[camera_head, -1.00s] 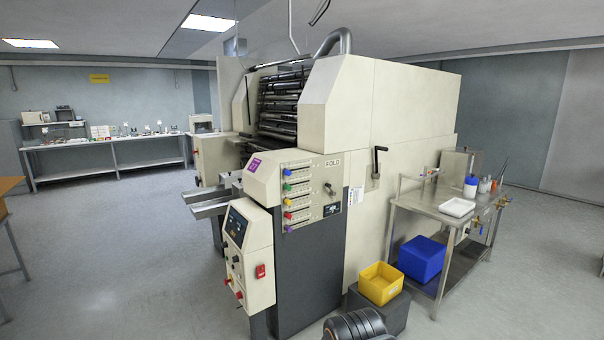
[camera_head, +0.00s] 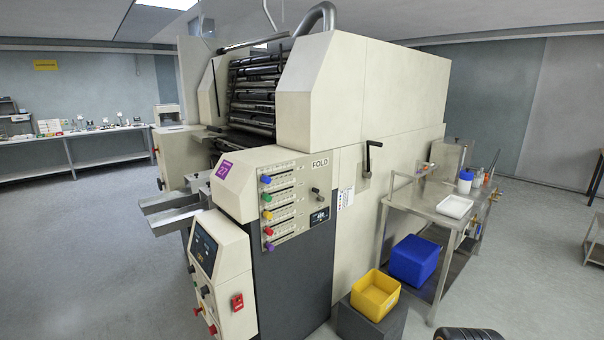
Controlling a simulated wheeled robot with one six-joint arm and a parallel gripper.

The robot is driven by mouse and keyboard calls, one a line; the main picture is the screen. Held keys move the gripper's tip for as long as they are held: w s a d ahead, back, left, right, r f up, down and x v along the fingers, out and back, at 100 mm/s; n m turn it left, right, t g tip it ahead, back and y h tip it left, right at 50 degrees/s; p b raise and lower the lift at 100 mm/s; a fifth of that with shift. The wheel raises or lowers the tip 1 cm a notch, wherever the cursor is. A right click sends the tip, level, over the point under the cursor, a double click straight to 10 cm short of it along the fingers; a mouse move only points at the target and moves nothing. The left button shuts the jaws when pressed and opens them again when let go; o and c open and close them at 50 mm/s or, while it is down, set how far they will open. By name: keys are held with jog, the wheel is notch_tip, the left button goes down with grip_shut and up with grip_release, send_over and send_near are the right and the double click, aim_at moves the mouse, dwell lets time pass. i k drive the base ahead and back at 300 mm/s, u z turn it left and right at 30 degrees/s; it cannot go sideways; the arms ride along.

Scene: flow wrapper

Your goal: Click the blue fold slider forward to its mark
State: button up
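The blue fold slider (camera_head: 266,179) is the top knob in a column of coloured knobs on the machine's fold panel (camera_head: 291,199). It sits at the left end of its slot. The scale marks beside the slots are too small to read.
The large cream machine (camera_head: 375,120) fills the middle. A control box (camera_head: 220,265) juts out low at its left front. A yellow bin (camera_head: 375,296) stands on a dark block at the right, near a steel table (camera_head: 425,203). Grey floor (camera_head: 100,255) is open at left.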

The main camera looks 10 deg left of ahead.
aim_at(266, 179)
jog(key=u, duration=0.1)
jog(key=i, duration=0.75)
jog(key=u, duration=0.9)
jog(key=i, duration=0.35)
jog(key=u, duration=0.4)
